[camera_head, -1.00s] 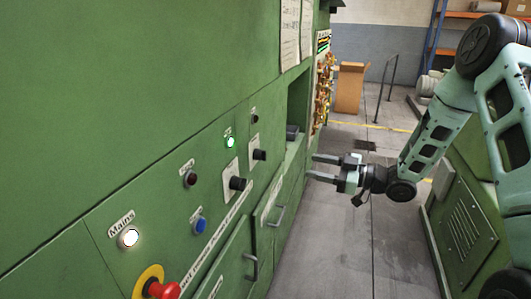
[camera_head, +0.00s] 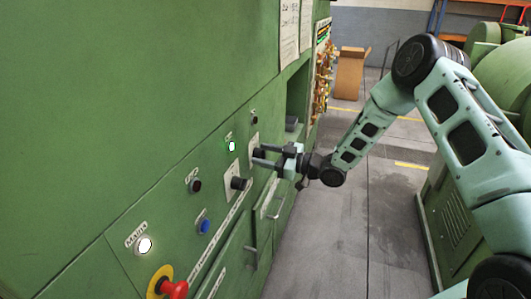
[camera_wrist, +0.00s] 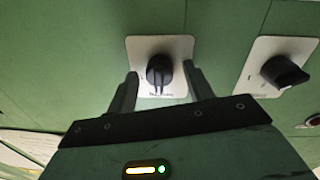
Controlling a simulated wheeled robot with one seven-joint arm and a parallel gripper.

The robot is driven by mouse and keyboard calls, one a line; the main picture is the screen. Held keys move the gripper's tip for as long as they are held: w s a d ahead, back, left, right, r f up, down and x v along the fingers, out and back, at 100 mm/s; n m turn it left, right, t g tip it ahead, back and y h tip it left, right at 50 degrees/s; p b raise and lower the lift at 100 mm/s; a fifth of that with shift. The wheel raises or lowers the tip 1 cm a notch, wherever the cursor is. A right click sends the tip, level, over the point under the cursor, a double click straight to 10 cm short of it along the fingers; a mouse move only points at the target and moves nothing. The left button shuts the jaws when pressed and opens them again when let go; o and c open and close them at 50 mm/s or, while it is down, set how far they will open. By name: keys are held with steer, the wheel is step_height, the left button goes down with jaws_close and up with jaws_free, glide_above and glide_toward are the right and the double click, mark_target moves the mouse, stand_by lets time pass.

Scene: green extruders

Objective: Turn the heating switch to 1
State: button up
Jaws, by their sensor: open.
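Two black rotary switches on pale plates sit on the green panel. The farther switch (camera_wrist: 159,70) lies between the fingertips of my gripper (camera_head: 257,157) in the wrist view, one finger on each side. In the head view my gripper mostly hides it. My gripper is open, close to the panel; I cannot tell whether the fingers touch the knob. The nearer switch (camera_head: 238,183) is free, and it also shows at the right in the wrist view (camera_wrist: 286,72). The lettering on the plates is too small to read, so I cannot tell which is the heating switch.
A lit green lamp (camera_head: 232,146), a dark button (camera_head: 195,186), a blue button (camera_head: 204,226), the white Mains lamp (camera_head: 144,244) and a red emergency knob (camera_head: 174,289) are nearby. Door handles (camera_head: 276,209) protrude below. The aisle floor (camera_head: 350,230) is clear.

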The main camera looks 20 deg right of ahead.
steer(key=c, duration=1)
steer(key=shift+f+m+b, duration=0.1)
steer(key=shift+m+b, duration=0.55)
steer(key=shift+m, duration=0.45)
steer(key=m, duration=0.3)
steer(key=shift+b, duration=0.4)
steer(key=m, duration=0.6)
steer(key=shift+d+g, duration=0.1)
steer(key=shift+g, duration=0.2)
steer(key=shift+w+m, duration=0.1)
steer(key=shift+m, duration=0.2)
